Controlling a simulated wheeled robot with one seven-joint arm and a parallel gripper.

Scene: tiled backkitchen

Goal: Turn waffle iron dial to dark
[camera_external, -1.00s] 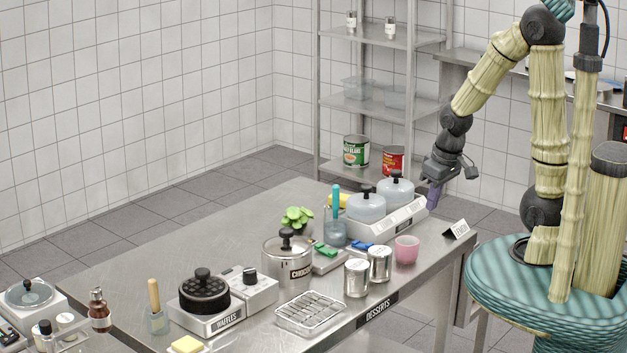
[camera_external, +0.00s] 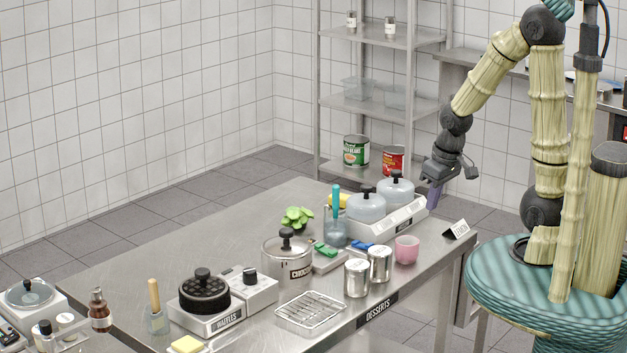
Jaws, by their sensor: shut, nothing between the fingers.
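The waffle iron (camera_external: 204,296) is black and round, on a pale base with a WAFFLES label, at the near left of the steel table. A pale control box (camera_external: 262,289) adjoins it on the right, with a black dial (camera_external: 250,275) on top. The dial's setting is too small to read. My gripper (camera_external: 434,204) is shut and empty. It points down by the table's right end, beside the double-pot warmer and far from the dial.
The steel table (camera_external: 160,250) is bare at its back left. A steel pot (camera_external: 288,258), two metal cans (camera_external: 357,278), a wire rack (camera_external: 311,312), a pink cup (camera_external: 406,250) and the double-pot warmer (camera_external: 393,222) stand between my gripper and the waffle iron.

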